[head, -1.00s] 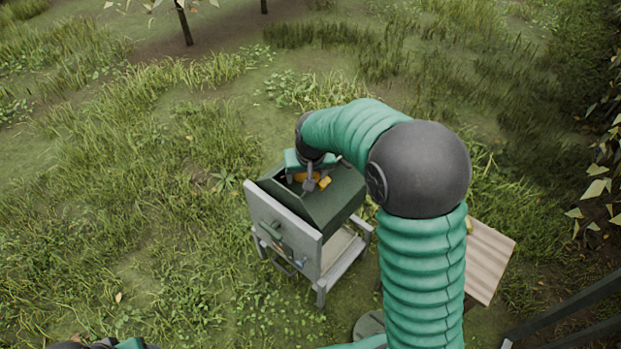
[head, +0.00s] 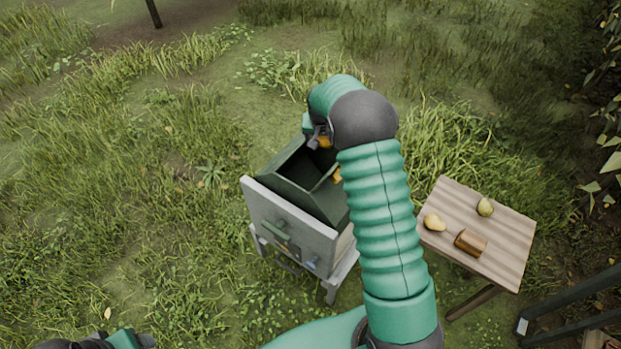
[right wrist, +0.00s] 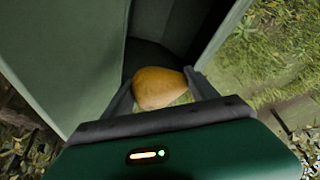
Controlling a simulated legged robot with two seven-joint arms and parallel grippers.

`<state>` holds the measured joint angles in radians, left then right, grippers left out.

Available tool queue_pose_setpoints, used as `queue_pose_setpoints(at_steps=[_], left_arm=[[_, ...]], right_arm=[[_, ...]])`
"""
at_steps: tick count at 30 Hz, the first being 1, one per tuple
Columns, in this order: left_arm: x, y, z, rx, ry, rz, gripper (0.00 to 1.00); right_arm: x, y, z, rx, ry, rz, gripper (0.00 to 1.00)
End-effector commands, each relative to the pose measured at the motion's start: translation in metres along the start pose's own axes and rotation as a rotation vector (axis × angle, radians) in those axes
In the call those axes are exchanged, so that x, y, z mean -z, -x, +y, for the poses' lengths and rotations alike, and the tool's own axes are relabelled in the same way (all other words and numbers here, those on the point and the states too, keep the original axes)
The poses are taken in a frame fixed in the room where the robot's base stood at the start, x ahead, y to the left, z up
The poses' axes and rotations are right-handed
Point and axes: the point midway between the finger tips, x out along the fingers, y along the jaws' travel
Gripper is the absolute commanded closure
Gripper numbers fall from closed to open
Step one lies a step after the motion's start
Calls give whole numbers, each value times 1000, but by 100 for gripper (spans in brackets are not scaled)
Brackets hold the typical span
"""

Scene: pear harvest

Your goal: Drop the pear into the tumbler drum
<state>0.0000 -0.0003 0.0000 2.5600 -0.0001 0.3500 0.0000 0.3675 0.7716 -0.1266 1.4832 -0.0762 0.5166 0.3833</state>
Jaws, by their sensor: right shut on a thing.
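The tumbler drum (head: 272,186) is a dark green, open-topped box on a grey stand, left of my right arm in the head view. My right gripper (head: 318,143) is at the opening's far right edge. In the right wrist view it is shut on an orange-yellow pear (right wrist: 160,88), which lies across between the fingers. Green drum walls (right wrist: 70,50) flank the pear, with dark interior behind it and grass at the right. My left gripper (head: 100,343) only partly shows at the bottom left; its fingers cannot be made out.
A wooden table (head: 510,235) stands right of my arm, holding a yellow pear (head: 435,222), a greener pear (head: 485,207) and a brown block (head: 470,243). A small yellow part (head: 337,175) shows at the drum's right edge. Dark beams (head: 570,305) are at the lower right. Grass surrounds the drum.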

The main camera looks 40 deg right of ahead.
Motion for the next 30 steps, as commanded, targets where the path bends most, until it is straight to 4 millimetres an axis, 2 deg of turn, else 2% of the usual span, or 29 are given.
queue_pose_setpoints(at_steps=[9,12,20,21,26,30], left_arm=[[-9,-38,0,0,0,0,36],[-10,-42,0,0,0,0,36],[-10,-41,0,0,0,0,36],[-10,-41,0,0,0,0,36],[-10,-41,0,0,0,0,36],[-10,-41,0,0,0,0,36]], right_arm=[[-17,-47,0,-1,2,-3,79],[-19,-52,0,-1,2,-1,79],[-19,-50,-1,-1,2,-1,79],[-19,-50,-1,-1,2,-1,28],[-20,-51,-1,-1,2,-3,7],[-20,-51,0,-2,1,-3,7]])
